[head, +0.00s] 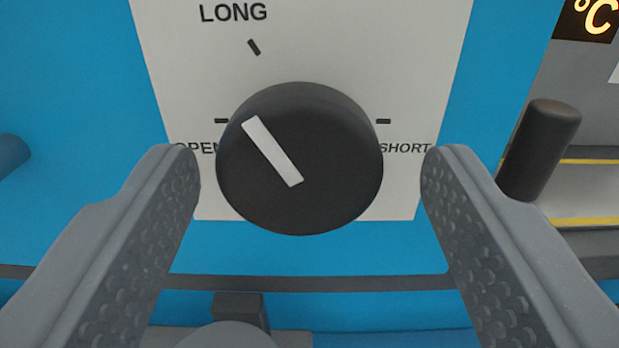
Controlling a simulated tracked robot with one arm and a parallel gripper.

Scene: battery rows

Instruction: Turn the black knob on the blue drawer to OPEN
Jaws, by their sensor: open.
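The black knob (335,150) is round, with a white pointer bar (272,150) on its face. It sits on a white label plate (360,40) on the blue drawer front (510,60). The plate reads LONG at the top, OPEN at the left and SHORT at the right, with a tick mark by each. The bar slants to the upper left, its upper end between the OPEN and LONG ticks. My gripper (310,165) is open, with one finger on each side of the knob and a visible gap on both sides. The end of the word OPEN is partly hidden.
A dark cylindrical handle (540,150) stands out at the right, beside a grey panel with yellow lines. A lit °C display (593,18) is at the top right. A blue rounded part (12,153) shows at the left edge. A dark seam (310,282) runs below the plate.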

